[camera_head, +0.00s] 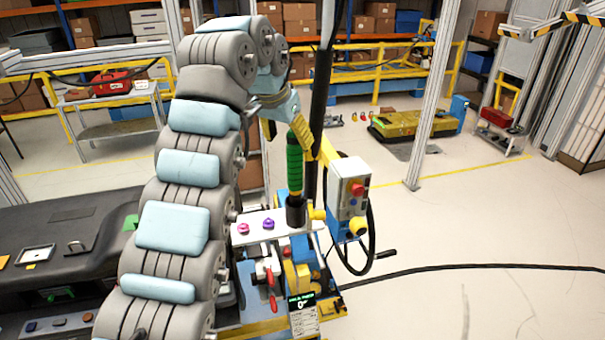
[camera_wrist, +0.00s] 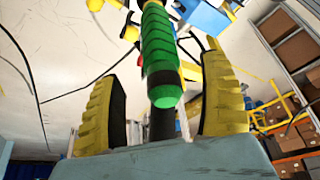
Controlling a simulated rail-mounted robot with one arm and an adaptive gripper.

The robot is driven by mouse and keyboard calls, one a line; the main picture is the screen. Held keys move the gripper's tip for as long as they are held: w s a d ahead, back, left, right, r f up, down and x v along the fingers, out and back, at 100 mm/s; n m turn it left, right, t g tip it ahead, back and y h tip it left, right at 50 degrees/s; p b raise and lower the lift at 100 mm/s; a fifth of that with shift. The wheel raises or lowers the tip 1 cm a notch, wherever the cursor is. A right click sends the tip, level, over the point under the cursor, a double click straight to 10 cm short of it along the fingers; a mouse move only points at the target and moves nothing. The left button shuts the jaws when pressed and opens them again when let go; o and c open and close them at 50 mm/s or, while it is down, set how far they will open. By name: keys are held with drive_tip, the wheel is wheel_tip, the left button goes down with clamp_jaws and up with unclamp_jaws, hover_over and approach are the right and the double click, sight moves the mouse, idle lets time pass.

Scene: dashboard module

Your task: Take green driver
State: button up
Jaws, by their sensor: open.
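The green driver (camera_head: 295,168) stands upright, its ribbed green handle above a black socket (camera_head: 296,211) on a light-coloured stand. In the wrist view the green driver (camera_wrist: 160,58) lies between my gripper's two yellow fingers. My gripper (camera_head: 308,143) is at the upper part of the handle, coming in from above. In the wrist view my gripper (camera_wrist: 160,72) is open, with visible gaps between each finger and the handle. The driver's lower end is hidden in the socket.
The stand's top (camera_head: 255,230) carries a pink and a purple knob. A control box (camera_head: 349,188) with a red button is close on the right. A black dashboard (camera_head: 60,250) is at left. Open floor (camera_head: 480,220) lies to the right.

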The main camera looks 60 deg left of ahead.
drive_tip(key=p, duration=0.3)
hover_over(295, 180)
drive_tip(key=a, duration=0.2)
drive_tip(key=shift+w+d+f, duration=0.1)
drive_tip(key=shift+w+f, duration=0.1)
drive_tip(key=shift+f, duration=1.4)
drive_tip(key=shift+w+d+f, duration=0.1)
drive_tip(key=shift+w+f, duration=0.1)
drive_tip(key=shift+f, duration=1.4)
drive_tip(key=c, duration=1.4)
